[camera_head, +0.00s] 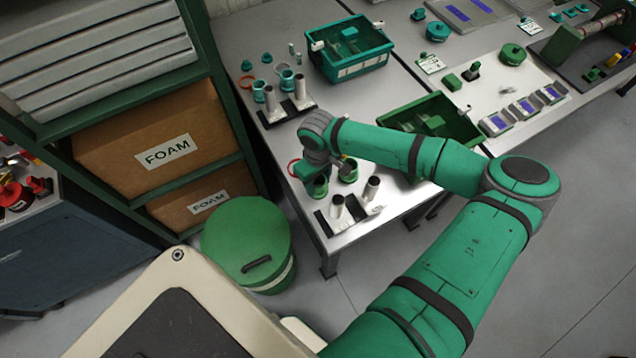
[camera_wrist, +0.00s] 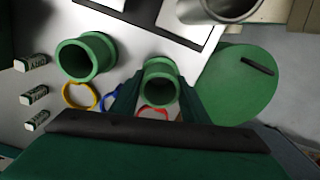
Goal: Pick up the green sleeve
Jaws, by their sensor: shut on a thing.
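My gripper (camera_wrist: 158,98) is shut on a green sleeve (camera_wrist: 160,68), a short open tube between the two fingers in the wrist view. In the head view the held sleeve (camera_head: 320,188) shows just below my gripper (camera_head: 319,180), near the table's left edge. I cannot tell whether its base touches the table. A second green sleeve (camera_wrist: 74,60) stands upright to the left in the wrist view, apart from the fingers. It also shows in the head view (camera_head: 349,174), right of the held one.
A dark base (camera_head: 330,226) with metal posts (camera_head: 371,189) is close by. Yellow (camera_wrist: 78,105), blue and red (camera_wrist: 152,112) rings lie near the sleeves. Small labelled blocks (camera_wrist: 34,95) lie left. A green lidded bin (camera_head: 247,238) stands beside the table; a green tray (camera_head: 440,115) is farther right.

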